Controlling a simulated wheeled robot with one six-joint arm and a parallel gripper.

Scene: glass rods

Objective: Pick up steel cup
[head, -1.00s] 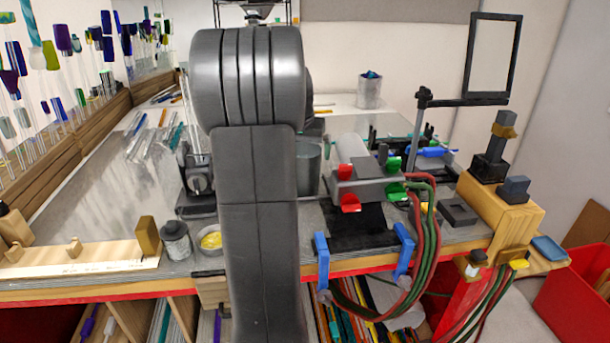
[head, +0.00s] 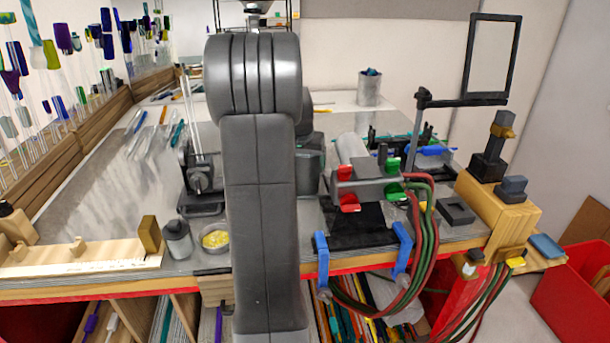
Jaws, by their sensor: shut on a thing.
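A grey metal-looking cup (head: 369,90) with blue-green contents stands upright on the far bench, right of the arm; it may be the steel cup, but I cannot be sure. My gripper is hidden behind my own arm, which fills the middle of the head view. A dark grey form (head: 311,160) shows just right of the arm; I cannot tell whether it is part of my arm or a thing held. A small grey canister (head: 177,240) stands near the front edge, left of the arm.
A small bowl of yellow material (head: 215,239) sits beside the arm. A torch (head: 358,185) with red and green knobs and hoses is right of it. A black frame on a stand (head: 490,55) rises at right. Glass rods (head: 155,135) lie on the left bench.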

